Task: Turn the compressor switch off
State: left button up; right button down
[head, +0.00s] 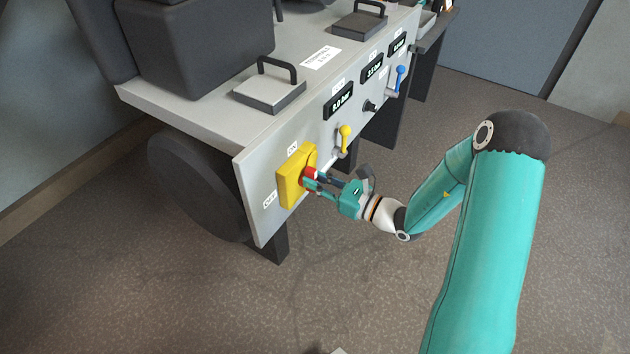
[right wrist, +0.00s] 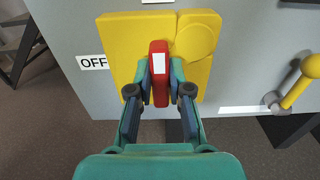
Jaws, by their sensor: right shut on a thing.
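The compressor switch has a yellow housing (head: 292,178) on the near end of the grey panel and a red handle (head: 310,173). In the right wrist view the red handle (right wrist: 160,88) stands upright, with a white stripe on its upper part, in front of the yellow housing (right wrist: 120,40). An OFF label (right wrist: 92,62) is left of the housing. In the head view an ON label (head: 293,148) is above it. My right gripper (head: 312,183) is shut on the red handle, one finger on each side. My left gripper is not in view.
A yellow lever (head: 344,138) is just right of the switch, then a black knob (head: 370,106) and a blue lever (head: 399,78). Dark displays (head: 339,101) line the panel above them. The floor (head: 330,285) in front is clear.

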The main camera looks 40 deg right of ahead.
jog(key=shift+s+a+f+n+b, duration=0.1)
jog(key=shift+a+f+n+b, duration=0.2)
jog(key=shift+n+b, duration=2.85)
jog(key=shift+s+a+f+n+b, duration=0.2)
jog(key=shift+f+n+b, duration=0.15)
jog(key=shift+n+b, duration=2.85)
jog(key=shift+s+a+f+n+b, duration=0.1)
jog(key=shift+a+f+n+b, duration=0.2)
jog(key=shift+n+b, duration=2.85)
jog(key=shift+m+b, duration=0.4)
jog(key=shift+b, duration=0.15)
jog(key=c, duration=1.1)
grip_release()
jog(key=shift+w+d, duration=0.1)
jog(key=shift+r, duration=0.15)
jog(key=shift+d, duration=0.1)
jog(key=v, duration=1.2)
